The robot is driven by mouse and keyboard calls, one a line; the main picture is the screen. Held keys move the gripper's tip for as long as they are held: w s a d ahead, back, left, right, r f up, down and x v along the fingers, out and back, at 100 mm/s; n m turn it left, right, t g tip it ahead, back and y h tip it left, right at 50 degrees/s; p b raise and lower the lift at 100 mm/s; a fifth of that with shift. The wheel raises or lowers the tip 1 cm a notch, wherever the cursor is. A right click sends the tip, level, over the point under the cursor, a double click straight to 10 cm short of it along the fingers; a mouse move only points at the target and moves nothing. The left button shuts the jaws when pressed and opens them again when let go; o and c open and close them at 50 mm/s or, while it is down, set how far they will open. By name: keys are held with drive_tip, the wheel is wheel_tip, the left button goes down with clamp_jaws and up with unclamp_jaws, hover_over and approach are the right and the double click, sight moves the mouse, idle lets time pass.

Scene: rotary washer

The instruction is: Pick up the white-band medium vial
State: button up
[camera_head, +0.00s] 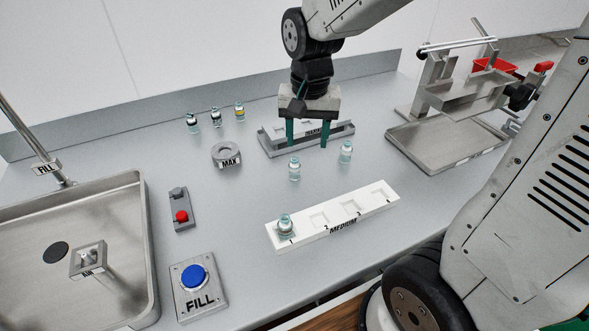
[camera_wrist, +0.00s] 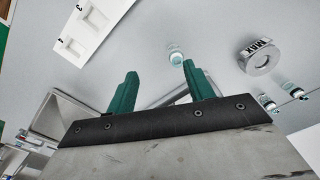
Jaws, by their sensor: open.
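Two small clear vials with pale bands stand upright near my gripper in the head view. One vial (camera_head: 294,168) is in front of the fingers and the other vial (camera_head: 346,152) is to their right. Their bands are too small to tell apart surely. A third vial (camera_head: 285,225) sits in slot 1 of the white MEDIUM rack (camera_head: 376,205); its band is unclear. My gripper (camera_head: 306,142) points down, open and empty, behind the near vial. In the wrist view, one pale-banded vial (camera_wrist: 175,56) shows beyond my open gripper (camera_wrist: 161,74), near the right finger.
Several vials (camera_head: 216,117) stand at the back left, one yellow-banded. A MAX ring (camera_head: 227,155), red-button switch (camera_head: 181,215), FILL button box (camera_head: 197,285) and sink (camera_head: 120,215) are left. A grey rack (camera_head: 275,149) is behind the fingers; a metal tray (camera_head: 415,160) is right.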

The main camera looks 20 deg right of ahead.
sight(294, 159)
drive_tip(key=shift+m, duration=0.8)
drive_tip(key=w+f, duration=0.2)
drive_tip(key=w+a+f, duration=0.1)
drive_tip(key=w+f, duration=0.1)
drive_tip(key=shift+f, duration=0.4)
wheel_tip(294, 159, down, 8)
drive_tip(key=shift+r, duration=0.2)
drive_tip(key=c, duration=1)
